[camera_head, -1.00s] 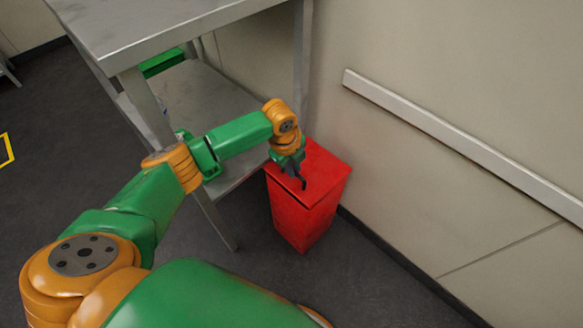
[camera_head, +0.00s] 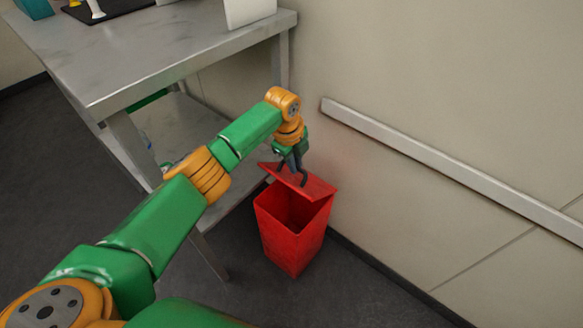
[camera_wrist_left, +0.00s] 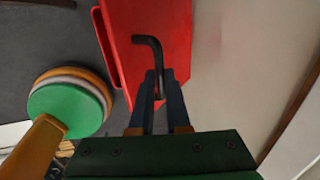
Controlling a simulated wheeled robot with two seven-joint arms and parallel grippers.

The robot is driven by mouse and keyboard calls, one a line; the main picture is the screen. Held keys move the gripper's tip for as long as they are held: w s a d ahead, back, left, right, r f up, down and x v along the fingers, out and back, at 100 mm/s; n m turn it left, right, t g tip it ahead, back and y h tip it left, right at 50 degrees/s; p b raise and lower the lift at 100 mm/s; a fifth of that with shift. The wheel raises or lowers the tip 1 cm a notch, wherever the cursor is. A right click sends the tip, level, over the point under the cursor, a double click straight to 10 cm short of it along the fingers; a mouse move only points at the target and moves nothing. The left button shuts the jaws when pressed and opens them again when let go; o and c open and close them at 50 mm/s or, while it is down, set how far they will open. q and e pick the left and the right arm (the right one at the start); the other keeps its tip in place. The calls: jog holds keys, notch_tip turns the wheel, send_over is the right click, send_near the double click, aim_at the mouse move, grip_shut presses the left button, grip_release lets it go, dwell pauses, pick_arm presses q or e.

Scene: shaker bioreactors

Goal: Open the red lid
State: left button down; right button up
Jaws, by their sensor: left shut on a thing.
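The red lid (camera_head: 307,184) is tilted up at the back of the red bin (camera_head: 293,240), whose dark inside shows below it. In the left wrist view the lid (camera_wrist_left: 167,30) lies just beyond the fingertips. A dark bent handle (camera_wrist_left: 149,45) stands on the lid. My left gripper (camera_head: 298,172) is over the lid. In the left wrist view my left gripper (camera_wrist_left: 159,82) is shut on the lower part of the handle. My right gripper is in neither view.
A metal table (camera_head: 165,50) with a lower shelf stands left of the bin, close to my left arm. The wall (camera_head: 430,70) with a pale rail (camera_head: 440,165) is behind and right of the bin. Dark floor (camera_head: 330,285) is clear in front.

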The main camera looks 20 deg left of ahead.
pick_arm(q)
jog(key=shift+d+f, duration=0.1)
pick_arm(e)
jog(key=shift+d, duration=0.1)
pick_arm(q)
jog(key=c, duration=1.1)
grip_release()
jog(key=shift+w+f, duration=0.1)
jog(key=shift+o, duration=1.1)
jog(key=shift+w+d+f, duration=0.1)
jog(key=shift+w+f, duration=0.1)
jog(key=shift+w, duration=0.1)
jog(key=shift+s+r, duration=0.15)
jog(key=shift+r, duration=0.05)
jog(key=p+v, duration=0.2)
jog(key=v, duration=0.4)
jog(key=shift+r, duration=0.4)
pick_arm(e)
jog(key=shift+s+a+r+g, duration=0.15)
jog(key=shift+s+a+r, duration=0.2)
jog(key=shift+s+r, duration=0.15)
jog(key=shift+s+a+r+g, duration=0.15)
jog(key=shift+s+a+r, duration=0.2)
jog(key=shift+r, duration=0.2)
